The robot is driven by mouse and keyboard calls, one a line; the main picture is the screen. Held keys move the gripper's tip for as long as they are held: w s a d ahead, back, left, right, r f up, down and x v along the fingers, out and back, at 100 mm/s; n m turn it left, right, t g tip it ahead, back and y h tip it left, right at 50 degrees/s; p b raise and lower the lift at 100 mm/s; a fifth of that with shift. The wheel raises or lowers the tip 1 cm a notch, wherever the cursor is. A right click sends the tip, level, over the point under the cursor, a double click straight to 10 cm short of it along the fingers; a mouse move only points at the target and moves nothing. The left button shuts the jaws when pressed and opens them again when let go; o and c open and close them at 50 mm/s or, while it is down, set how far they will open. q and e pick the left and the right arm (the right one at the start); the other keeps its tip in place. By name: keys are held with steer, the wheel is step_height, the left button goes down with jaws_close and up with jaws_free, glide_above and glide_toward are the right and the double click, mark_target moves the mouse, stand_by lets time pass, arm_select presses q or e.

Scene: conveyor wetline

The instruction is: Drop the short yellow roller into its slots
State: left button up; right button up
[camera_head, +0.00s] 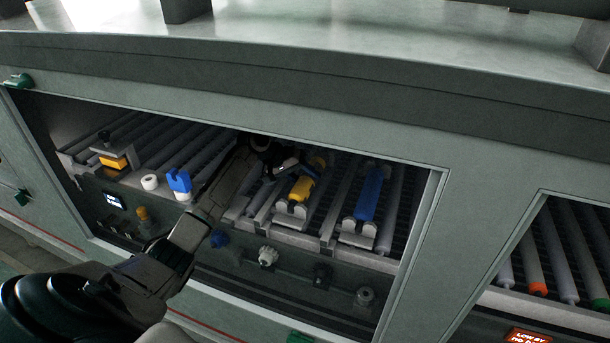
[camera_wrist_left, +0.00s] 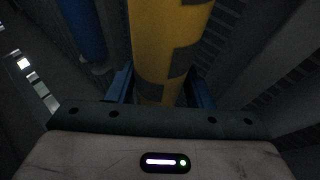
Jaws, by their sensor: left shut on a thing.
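The short yellow roller (camera_head: 302,188) is in the right part of the open conveyor bay, above a pale bracket (camera_head: 291,212) with slots. My left gripper (camera_head: 297,169) reaches in from the left and is shut on the yellow roller. In the left wrist view the yellow roller (camera_wrist_left: 168,45) runs lengthwise between the two blue fingers (camera_wrist_left: 158,90). Its dark patches show on the right side. Whether the roller's ends touch the slots cannot be told. My right gripper is not in view.
A blue roller (camera_head: 369,194) sits in a bracket to the right. Several knobs line the panel below. A frame post (camera_head: 425,240) bounds the bay's right side.

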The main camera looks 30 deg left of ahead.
arm_select(q)
steer(key=shift+f, duration=0.25)
steer(key=o, duration=0.9)
steer(key=shift+c, duration=0.2)
steer(key=o, duration=0.3)
steer(key=shift+d+r, duration=0.1)
steer(key=shift+d, duration=0.1)
steer(key=shift+s, duration=0.1)
